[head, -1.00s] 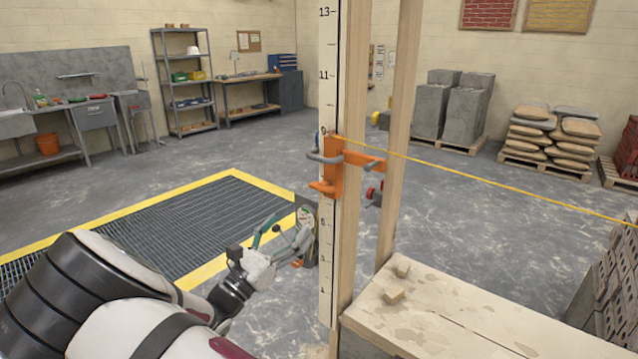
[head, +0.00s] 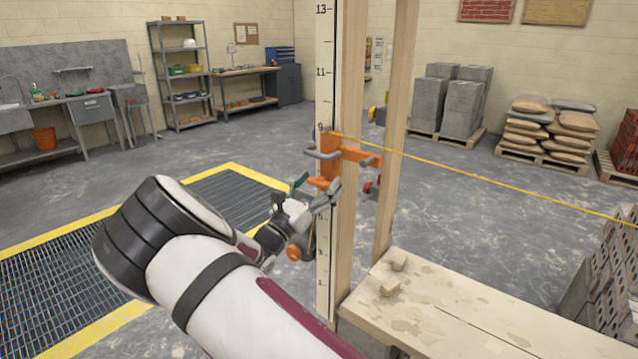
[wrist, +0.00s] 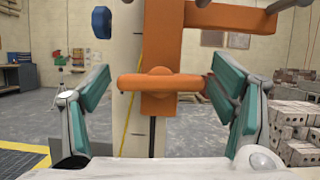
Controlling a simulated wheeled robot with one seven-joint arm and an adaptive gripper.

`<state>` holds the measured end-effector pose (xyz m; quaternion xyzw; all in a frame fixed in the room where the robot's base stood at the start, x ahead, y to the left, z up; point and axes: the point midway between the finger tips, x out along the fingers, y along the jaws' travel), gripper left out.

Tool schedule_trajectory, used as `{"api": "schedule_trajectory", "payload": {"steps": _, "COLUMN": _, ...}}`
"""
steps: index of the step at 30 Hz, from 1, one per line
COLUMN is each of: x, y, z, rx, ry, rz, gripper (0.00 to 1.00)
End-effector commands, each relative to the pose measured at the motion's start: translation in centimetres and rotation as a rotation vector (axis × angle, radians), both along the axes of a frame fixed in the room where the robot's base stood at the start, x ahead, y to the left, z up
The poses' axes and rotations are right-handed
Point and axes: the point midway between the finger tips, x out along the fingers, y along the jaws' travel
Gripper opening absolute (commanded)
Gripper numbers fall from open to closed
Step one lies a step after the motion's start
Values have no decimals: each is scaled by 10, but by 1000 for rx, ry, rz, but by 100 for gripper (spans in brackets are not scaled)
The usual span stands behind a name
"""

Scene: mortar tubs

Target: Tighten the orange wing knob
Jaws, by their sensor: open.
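The orange wing knob (wrist: 162,84) shows in the wrist view as a horizontal wing with a round hub, below an orange clamp body (wrist: 230,18). The clamp (head: 331,152) sits on the white numbered pole in the head view, where the knob is largely hidden by my gripper. My gripper (wrist: 160,92) is open, with one teal-padded finger left of the knob and one right of it.
The numbered pole (head: 325,90) and a wooden post (head: 397,130) stand upright close by. A taut yellow line (head: 480,178) runs right from the clamp. A mortar-stained plank (head: 450,310) lies low at right.

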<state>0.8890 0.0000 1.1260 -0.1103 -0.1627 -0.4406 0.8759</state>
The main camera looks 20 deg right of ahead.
Motion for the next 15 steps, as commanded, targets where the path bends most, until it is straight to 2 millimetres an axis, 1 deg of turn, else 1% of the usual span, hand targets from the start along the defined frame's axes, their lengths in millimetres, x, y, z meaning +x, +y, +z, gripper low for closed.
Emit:
{"api": "schedule_trajectory", "payload": {"steps": 7, "x": 1, "y": -1, "z": 0, "rx": 0, "ry": 0, "rz": 0, "gripper": 78}}
{"api": "schedule_trajectory", "payload": {"steps": 8, "x": 1, "y": -1, "z": 0, "rx": 0, "ry": 0, "rz": 0, "gripper": 76}}
{"api": "schedule_trajectory", "payload": {"steps": 9, "x": 1, "y": -1, "z": 0, "rx": 0, "ry": 0, "rz": 0, "gripper": 67}}
{"api": "schedule_trajectory", "payload": {"steps": 11, "x": 1, "y": -1, "z": 0, "rx": 0, "ry": 0, "rz": 0, "gripper": 53}}
{"api": "schedule_trajectory", "payload": {"steps": 12, "x": 0, "y": -1, "z": 0, "rx": 0, "ry": 0, "rz": 0, "gripper": 44}}
{"api": "schedule_trajectory", "payload": {"steps": 14, "x": 0, "y": -1, "z": 0, "rx": 0, "ry": 0, "rz": 0, "gripper": 31}}
{"api": "schedule_trajectory", "payload": {"steps": 15, "x": 0, "y": -1, "z": 0, "rx": 0, "ry": 0, "rz": 0, "gripper": 30}}
